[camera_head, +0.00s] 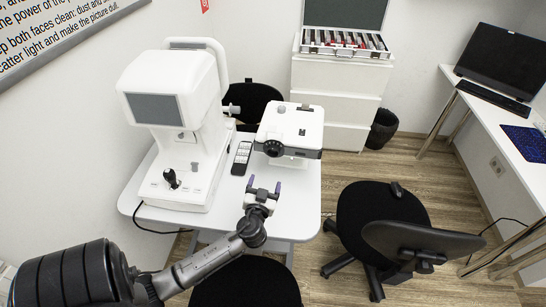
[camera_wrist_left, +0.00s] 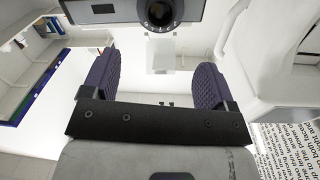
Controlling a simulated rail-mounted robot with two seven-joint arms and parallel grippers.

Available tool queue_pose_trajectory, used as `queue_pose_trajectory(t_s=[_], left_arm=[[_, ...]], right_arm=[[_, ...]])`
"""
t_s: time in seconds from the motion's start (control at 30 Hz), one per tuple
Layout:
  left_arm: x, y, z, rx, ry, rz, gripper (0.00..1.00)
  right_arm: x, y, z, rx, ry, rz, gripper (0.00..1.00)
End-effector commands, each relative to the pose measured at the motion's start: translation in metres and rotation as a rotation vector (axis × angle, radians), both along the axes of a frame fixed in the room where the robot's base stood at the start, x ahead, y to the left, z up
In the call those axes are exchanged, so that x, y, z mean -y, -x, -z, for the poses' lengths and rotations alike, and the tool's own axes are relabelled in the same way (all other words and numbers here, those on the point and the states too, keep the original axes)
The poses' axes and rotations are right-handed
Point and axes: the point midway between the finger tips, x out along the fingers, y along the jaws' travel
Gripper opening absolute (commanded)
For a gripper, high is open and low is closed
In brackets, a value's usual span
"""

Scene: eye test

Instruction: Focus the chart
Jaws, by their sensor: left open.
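A white chart projector (camera_head: 290,128) stands at the right back of the white table. Its round black lens (camera_head: 272,148) faces the front of the table. My left gripper (camera_head: 264,186) is open and empty, in front of the projector and apart from it. In the left wrist view, my left gripper's (camera_wrist_left: 157,68) two purple pads stand wide apart with nothing between them. The lens (camera_wrist_left: 160,12) shows beyond them at the top, partly cut off by the frame edge. No projected chart shows in either view. My right gripper is not in view.
A white eye-testing machine (camera_head: 180,110) with a joystick fills the table's left side. A remote (camera_head: 241,158) lies between it and the projector. The table (camera_head: 300,190) is bare at the front right. A black office chair (camera_head: 375,215) stands to the right. An open lens case (camera_head: 345,42) sits on white drawers.

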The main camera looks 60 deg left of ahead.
Motion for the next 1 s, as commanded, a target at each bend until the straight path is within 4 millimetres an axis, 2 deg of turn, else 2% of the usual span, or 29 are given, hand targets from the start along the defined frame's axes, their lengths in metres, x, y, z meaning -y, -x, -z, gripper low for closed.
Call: queue_pose_trajectory(t_s=[0.6, 0.8, 1.0], left_arm=[[-0.078, -0.069, -0.001, 0.0, -0.003, -0.004, 0.8], [-0.091, -0.082, -0.001, 0.0, -0.001, -0.002, 0.8], [-0.096, -0.085, 0.0, -0.001, 0.0, -0.002, 0.8]], right_arm=[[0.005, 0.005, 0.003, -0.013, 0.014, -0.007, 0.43], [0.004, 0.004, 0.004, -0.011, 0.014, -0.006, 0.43], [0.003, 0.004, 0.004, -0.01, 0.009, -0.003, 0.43]])
